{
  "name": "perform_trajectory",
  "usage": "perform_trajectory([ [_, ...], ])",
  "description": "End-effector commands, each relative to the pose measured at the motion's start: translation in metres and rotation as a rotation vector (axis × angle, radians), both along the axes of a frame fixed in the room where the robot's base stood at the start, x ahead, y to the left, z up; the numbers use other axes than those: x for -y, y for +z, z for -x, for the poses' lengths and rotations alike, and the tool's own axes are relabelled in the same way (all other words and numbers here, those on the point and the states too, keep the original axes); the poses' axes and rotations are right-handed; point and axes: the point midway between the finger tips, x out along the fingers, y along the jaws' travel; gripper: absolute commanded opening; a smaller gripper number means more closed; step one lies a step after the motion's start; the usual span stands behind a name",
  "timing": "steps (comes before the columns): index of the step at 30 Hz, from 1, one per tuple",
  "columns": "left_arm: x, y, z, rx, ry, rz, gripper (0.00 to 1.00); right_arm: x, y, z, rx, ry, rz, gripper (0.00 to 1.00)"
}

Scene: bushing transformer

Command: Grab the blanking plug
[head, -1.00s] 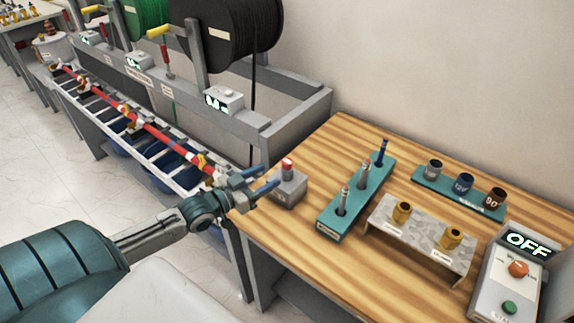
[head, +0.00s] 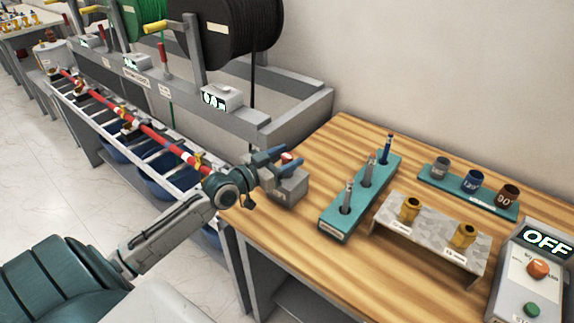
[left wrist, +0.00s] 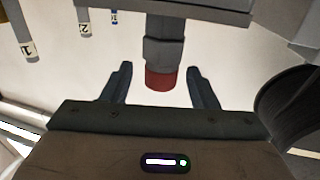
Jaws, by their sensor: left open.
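The blanking plug is a small upright piece with a red top (head: 287,157), standing on a grey block (head: 291,190) at the left end of the wooden bench. In the left wrist view, which looks upside down, the red end and grey body of the plug (left wrist: 161,78) show between my two fingers. My left gripper (head: 285,163) is open, with its dark blue fingers either side of the plug's top. The fingers (left wrist: 161,85) appear apart from the plug, with a gap on each side. My right gripper is not in view.
A teal rack (head: 334,228) with several upright pins stands right of the block. A cable-reel bench (head: 290,121) lies left.

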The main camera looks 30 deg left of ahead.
Motion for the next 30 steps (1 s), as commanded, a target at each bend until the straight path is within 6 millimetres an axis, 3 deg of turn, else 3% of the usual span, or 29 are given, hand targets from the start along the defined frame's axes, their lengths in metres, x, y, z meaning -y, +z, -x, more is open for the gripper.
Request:
perform_trajectory([
  [6,0.006,0.001,-0.022,0.002,0.0,0.002,0.54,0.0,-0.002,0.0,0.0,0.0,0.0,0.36],
  [14,0.007,0.0,-0.024,0.0,-0.001,-0.001,0.54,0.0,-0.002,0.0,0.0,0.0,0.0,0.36],
  [15,0.007,0.0,-0.024,0.0,-0.001,-0.001,0.52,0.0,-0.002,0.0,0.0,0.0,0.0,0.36],
  [22,0.007,0.0,-0.024,0.0,-0.001,-0.001,0.07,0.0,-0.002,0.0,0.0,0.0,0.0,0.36],
  [30,0.007,0.001,-0.024,0.0,-0.001,-0.001,0.06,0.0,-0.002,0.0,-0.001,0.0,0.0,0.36],
])
